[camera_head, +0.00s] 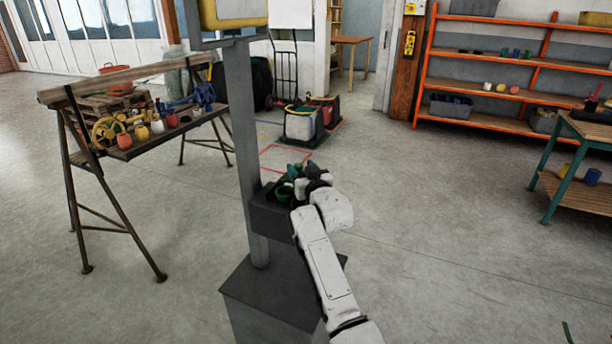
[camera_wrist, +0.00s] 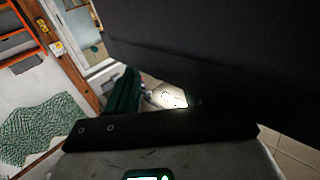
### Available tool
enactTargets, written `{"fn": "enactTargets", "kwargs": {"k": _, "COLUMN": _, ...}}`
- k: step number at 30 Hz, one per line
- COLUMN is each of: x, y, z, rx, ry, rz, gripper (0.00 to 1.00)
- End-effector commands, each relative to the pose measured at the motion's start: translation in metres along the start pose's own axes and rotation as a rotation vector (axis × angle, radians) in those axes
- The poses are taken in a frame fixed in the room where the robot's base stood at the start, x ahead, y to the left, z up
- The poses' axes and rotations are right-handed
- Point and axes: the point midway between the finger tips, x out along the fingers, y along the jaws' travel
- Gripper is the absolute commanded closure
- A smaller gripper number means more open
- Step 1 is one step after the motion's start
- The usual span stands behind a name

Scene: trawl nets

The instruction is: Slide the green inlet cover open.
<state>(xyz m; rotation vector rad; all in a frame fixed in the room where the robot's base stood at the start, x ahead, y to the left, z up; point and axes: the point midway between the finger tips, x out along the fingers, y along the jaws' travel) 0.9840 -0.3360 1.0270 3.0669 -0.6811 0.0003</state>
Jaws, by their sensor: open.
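In the head view, a dark grey box (camera_head: 268,217) is fixed low on a grey post (camera_head: 241,130). Small green parts (camera_head: 285,191) show at the top of this box. I cannot tell which of them is the inlet cover or how far it is open. My white arm reaches up from the bottom, and my gripper (camera_head: 301,187) is at the box's top right, close to the green parts. Its open fingers are small and partly hidden there. In the wrist view, a dark surface fills the upper right, and a dark green upright piece (camera_wrist: 122,94) stands left of centre.
A trestle table (camera_head: 150,140) with colourful floats and gear stands at the left. Orange shelves (camera_head: 480,120) and a green-legged workbench (camera_head: 560,165) are at the right. A green net (camera_wrist: 45,130) shows in the wrist view.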

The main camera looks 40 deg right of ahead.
Motion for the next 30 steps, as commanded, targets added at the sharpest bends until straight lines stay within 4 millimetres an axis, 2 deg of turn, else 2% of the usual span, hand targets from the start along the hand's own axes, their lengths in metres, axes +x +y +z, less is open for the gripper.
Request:
{"fn": "enactTargets", "kwargs": {"k": 5, "x": -0.018, "y": 0.000, "z": 0.002, "rx": -0.001, "ry": 0.000, "rz": 0.000, "gripper": 0.48}}
{"fn": "enactTargets", "kwargs": {"k": 18, "x": -0.090, "y": 0.000, "z": 0.002, "rx": -0.001, "ry": -0.001, "rz": 0.000, "gripper": 0.48}}
{"fn": "enactTargets", "kwargs": {"k": 24, "x": -0.103, "y": 0.000, "z": 0.000, "rx": 0.000, "ry": 0.000, "rz": 0.000, "gripper": 0.48}}
{"fn": "enactTargets", "kwargs": {"k": 30, "x": -0.105, "y": 0.000, "z": 0.000, "rx": 0.000, "ry": 0.000, "rz": 0.000, "gripper": 0.48}}
